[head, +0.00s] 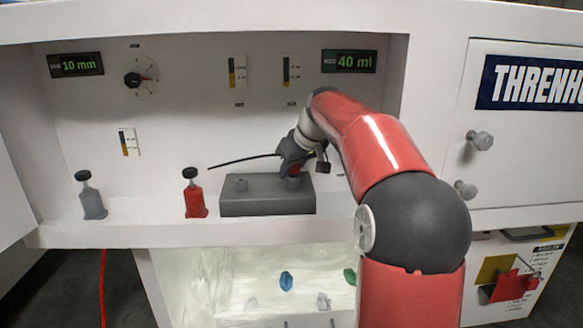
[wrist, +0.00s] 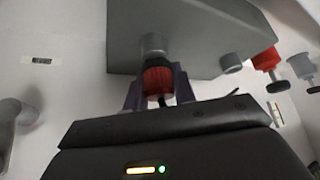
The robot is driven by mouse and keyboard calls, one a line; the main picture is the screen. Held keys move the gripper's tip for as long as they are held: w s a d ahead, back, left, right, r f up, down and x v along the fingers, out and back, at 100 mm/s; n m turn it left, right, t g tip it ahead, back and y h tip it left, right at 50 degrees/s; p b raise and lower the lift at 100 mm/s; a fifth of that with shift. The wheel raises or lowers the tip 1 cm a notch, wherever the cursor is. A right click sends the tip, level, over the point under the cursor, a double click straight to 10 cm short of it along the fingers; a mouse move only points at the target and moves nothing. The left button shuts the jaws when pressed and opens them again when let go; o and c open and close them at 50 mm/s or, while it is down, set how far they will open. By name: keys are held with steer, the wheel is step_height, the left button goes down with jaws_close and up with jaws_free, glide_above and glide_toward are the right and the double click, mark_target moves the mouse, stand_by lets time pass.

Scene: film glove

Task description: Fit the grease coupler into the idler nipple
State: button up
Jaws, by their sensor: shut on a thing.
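The grease coupler, a red cylinder with a black collar (wrist: 158,82), is between the two fingers of my gripper (wrist: 158,92) in the wrist view. My gripper is shut on it. In the head view my gripper (head: 294,168) is over the right end of a grey block (head: 262,204). The coupler's black end lines up with a grey round nipple (wrist: 152,44) on that block and appears to meet it. I cannot tell how far it is seated. A second grey nipple (head: 241,184) stands free on the block's left part. No label tells which is the idler one.
A red bottle (head: 194,198) and a grey bottle (head: 91,200) with black knobs stand on the shelf left of the block. A thin black hose (head: 240,159) reaches left from my gripper. A dial (head: 134,80) and displays are on the back wall. Shelf between bottles is clear.

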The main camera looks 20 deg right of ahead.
steer(key=shift+f, duration=0.15)
steer(key=o, duration=1.1)
steer(key=shift+c, duration=0.2)
steer(key=v, duration=0.7)
steer(key=shift+s+r+p, duration=0.15)
steer(key=shift+r+p, duration=0.15)
steer(key=shift+r, duration=0.05)
